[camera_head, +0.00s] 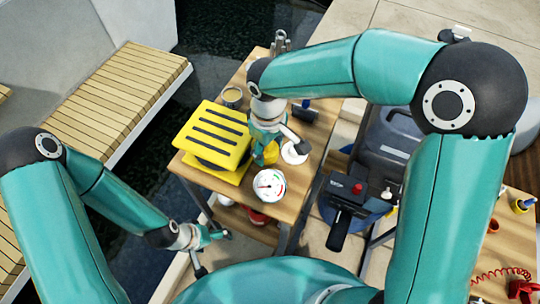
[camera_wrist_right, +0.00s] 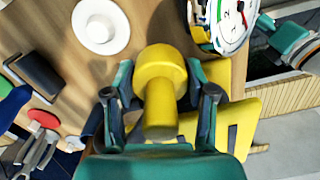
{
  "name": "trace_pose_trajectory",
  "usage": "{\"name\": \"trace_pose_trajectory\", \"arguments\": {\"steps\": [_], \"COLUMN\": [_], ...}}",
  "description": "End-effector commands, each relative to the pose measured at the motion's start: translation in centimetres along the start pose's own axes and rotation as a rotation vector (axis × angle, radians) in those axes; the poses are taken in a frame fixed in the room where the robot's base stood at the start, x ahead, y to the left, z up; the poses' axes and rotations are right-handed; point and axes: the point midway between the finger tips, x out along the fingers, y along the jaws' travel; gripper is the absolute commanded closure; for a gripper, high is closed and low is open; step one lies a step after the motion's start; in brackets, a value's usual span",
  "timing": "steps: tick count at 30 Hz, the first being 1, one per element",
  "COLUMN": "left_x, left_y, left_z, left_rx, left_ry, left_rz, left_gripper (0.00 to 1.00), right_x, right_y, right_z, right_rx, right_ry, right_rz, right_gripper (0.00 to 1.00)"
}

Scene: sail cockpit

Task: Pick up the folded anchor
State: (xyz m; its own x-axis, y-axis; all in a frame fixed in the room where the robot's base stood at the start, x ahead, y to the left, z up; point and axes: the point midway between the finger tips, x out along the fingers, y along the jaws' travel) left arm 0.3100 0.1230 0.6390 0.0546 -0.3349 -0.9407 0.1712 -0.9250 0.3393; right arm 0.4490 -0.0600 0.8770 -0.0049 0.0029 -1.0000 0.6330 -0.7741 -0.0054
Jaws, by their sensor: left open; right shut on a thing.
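A grey metal bundle of prongs (camera_head: 280,42), which looks like the folded anchor, stands at the far end of the wooden table (camera_head: 327,128). A grey pronged thing beside a red disc at the lower left of the right wrist view (camera_wrist_right: 38,152) may be the same one. My right gripper (camera_head: 272,148) is on the near side of it, over the table, shut on a yellow object with a round, wide part and a narrower stem (camera_wrist_right: 160,90). My left gripper (camera_head: 213,252) is open and empty, low beside the table's near left corner.
A dark outboard-like machine (camera_head: 385,150) stands right. Dark water lies left.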

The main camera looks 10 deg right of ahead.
Motion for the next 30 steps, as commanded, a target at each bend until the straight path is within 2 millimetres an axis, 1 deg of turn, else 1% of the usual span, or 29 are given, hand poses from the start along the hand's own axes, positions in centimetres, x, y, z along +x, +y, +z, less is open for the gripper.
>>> {"name": "trace_pose_trajectory", "arguments": {"steps": [2, 6, 10, 12, 19, 22, 23, 24, 27, 30], "left_x": [0.0, 0.0, 0.0, 0.0, 0.0, 0.4, 0.2, 0.2, 0.2, 0.2], "left_y": [0.0, 0.0, 0.0, 0.0, 0.0, -0.1, -0.1, -0.1, -0.1, -0.1], "left_z": [0.0, 0.0, 0.0, 0.0, 0.0, 0.0, 0.0, 0.0, 0.0, 0.0], "left_rx": [0.000, 0.000, 0.000, 0.000, 0.000, 0.000, 0.000, 0.000, 0.000, 0.000], "left_ry": [0.000, 0.000, 0.000, 0.000, 0.000, 0.000, 0.000, 0.000, 0.000, 0.000], "left_rz": [0.000, 0.000, 0.000, 0.000, 0.000, 0.000, 0.000, 0.000, 0.000, 0.000], "left_gripper": [0.09, 0.09, 0.09, 0.09, 0.09, 0.09, 0.09, 0.09, 0.09, 0.09], "right_x": [0.5, 2.5, 4.0, 4.3, 4.3, 4.7, 4.5, 4.5, 4.5, 4.5], "right_y": [0.0, 0.0, 0.0, 0.0, 0.0, 0.0, 0.0, 0.0, 0.0, 0.0], "right_z": [0.0, 0.1, 0.0, 0.0, 0.0, 0.0, 0.0, 0.0, 0.0, 0.0], "right_rx": [0.000, -0.001, -0.001, -0.001, -0.001, -0.001, -0.001, -0.001, -0.001, -0.001], "right_ry": [-0.001, -0.005, -0.002, -0.001, 0.001, 0.001, 0.001, 0.001, 0.001, 0.001], "right_rz": [0.000, -0.002, -0.001, -0.001, 0.000, 0.000, 0.000, 0.000, 0.000, 0.000], "right_gripper": [0.79, 0.79, 0.79, 0.79, 0.79, 0.79, 0.40, 0.33, 0.19, 0.19]}}
